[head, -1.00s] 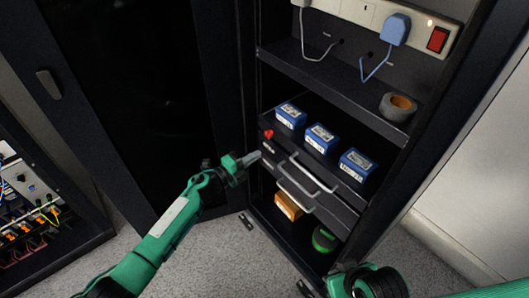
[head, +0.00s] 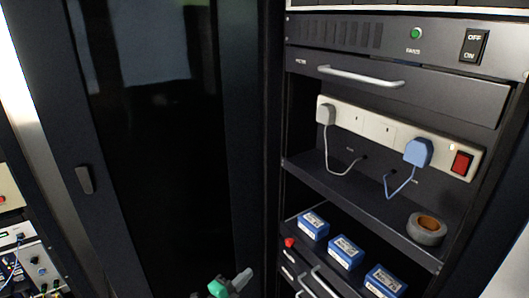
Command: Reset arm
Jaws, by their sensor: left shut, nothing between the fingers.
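My left gripper (head: 240,279) shows at the bottom of the head view, green and grey, with only its front end in the picture. It is shut and empty. It is in front of the open cabinet door, left of the lower drawers, and looks apart from them. The rest of my left arm is below the picture edge. My right gripper is not in view.
The dark cabinet door (head: 165,140) stands left of the open rack. The rack holds a power strip (head: 372,134), a grey tape roll (head: 427,229), several blue boxes (head: 346,252) and a fan panel (head: 400,38). Drawer handles (head: 318,284) stick out at the bottom.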

